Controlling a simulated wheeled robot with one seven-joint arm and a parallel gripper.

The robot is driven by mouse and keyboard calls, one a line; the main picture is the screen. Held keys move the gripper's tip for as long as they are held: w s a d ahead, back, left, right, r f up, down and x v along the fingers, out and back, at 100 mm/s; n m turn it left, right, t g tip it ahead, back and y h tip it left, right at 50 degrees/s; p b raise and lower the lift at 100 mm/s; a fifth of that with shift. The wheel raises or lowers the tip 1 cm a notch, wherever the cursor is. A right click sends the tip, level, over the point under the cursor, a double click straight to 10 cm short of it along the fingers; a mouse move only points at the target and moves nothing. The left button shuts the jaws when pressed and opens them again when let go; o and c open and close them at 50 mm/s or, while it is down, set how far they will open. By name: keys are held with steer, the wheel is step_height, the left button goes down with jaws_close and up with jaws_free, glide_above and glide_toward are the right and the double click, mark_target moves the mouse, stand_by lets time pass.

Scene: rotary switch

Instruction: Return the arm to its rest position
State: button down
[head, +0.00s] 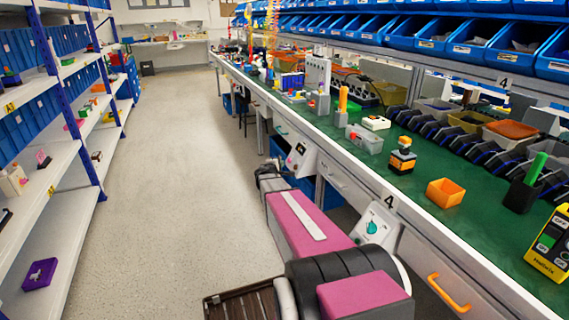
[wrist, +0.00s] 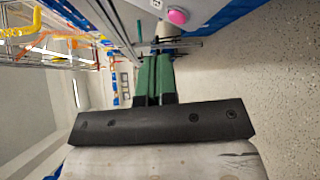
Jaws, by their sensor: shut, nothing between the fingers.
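My gripper (wrist: 154,60) shows in the wrist view as two green fingers side by side, shut and empty, in front of a dark mounting plate. In the head view my pink and black arm reaches forward from the bottom middle along the bench front, and its far end is too small to read clearly. A pale box with a teal rotary knob (head: 372,228) is on the bench front, just right of my arm. The fingers are apart from a grey box with a pink button (wrist: 177,16) in the wrist view.
A long green-topped bench (head: 455,218) runs along the right, with an orange bin (head: 445,193) and a yellow switch box (head: 551,243). An orange drawer handle (head: 449,293) sticks out low. Shelves (head: 62,165) stand left. The aisle floor (head: 165,180) between is clear.

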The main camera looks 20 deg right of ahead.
steer(key=shift+s, duration=0.1)
steer(key=s+a+f+m+g+y, duration=0.1)
steer(key=s+a+m+g+y, duration=0.2)
steer(key=s+a, duration=0.4)
steer(key=s+a+f+m+g+y, duration=0.2)
steer(key=s+a+m+g+y, duration=0.2)
steer(key=s, duration=1.1)
steer(key=s+a+f+m+g+y, duration=0.1)
steer(key=s+a+m+g+y, duration=0.3)
steer(key=s+a, duration=0.6)
steer(key=shift+s+a+f+g+y, duration=0.15)
steer(key=shift+s+f+g+y, duration=0.2)
steer(key=shift+s, duration=0.45)
